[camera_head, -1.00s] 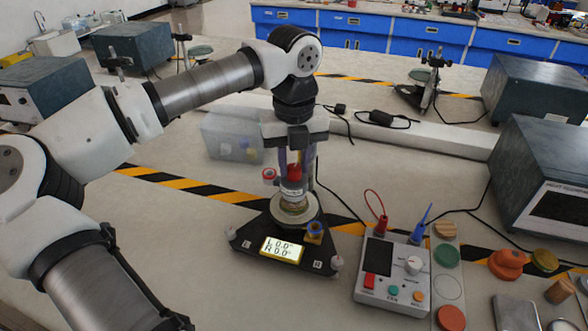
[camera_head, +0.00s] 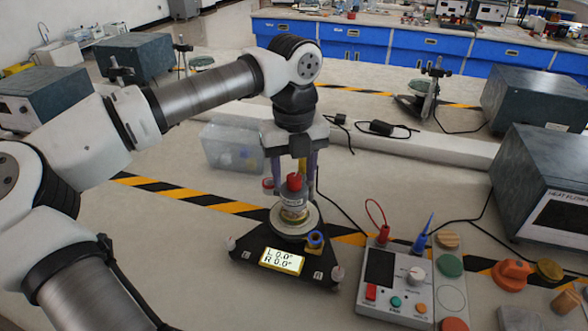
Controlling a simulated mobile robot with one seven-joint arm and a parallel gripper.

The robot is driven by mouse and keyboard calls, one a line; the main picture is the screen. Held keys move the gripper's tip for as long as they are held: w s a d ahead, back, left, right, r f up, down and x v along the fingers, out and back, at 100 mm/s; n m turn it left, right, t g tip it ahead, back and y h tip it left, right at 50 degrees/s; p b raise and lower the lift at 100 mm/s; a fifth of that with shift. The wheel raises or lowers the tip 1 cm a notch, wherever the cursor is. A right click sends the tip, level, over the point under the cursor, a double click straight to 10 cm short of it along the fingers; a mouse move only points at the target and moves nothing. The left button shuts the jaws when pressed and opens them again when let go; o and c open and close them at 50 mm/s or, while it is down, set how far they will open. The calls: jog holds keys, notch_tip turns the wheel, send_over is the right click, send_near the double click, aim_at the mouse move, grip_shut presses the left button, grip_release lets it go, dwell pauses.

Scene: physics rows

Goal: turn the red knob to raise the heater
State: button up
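The apparatus stands on a black triangular base with a lit yellow display (camera_head: 282,260) that appears to read L 0.0, R 0.0. A second, smaller red part (camera_head: 268,184) is on the left of the stand. My gripper (camera_head: 294,170) points down directly over the stack. Its fingers are spread apart, one on each side of the red knob, with visible gaps. Whether either finger touches the knob cannot be told.
A control box (camera_head: 398,280) with red and blue plugs stands to the front right, beside several coloured discs. A clear plastic bin (camera_head: 232,146) is behind left of the apparatus. A dark heat-flow instrument (camera_head: 545,190) stands at right. Cables run behind the stand.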

aim_at(294, 177)
notch_tip(294, 177, up, 14)
jog(key=b, duration=0.1)
dwell(0.5)
jog(key=shift+s+f, duration=0.1)
jog(key=shift+f, duration=0.05)
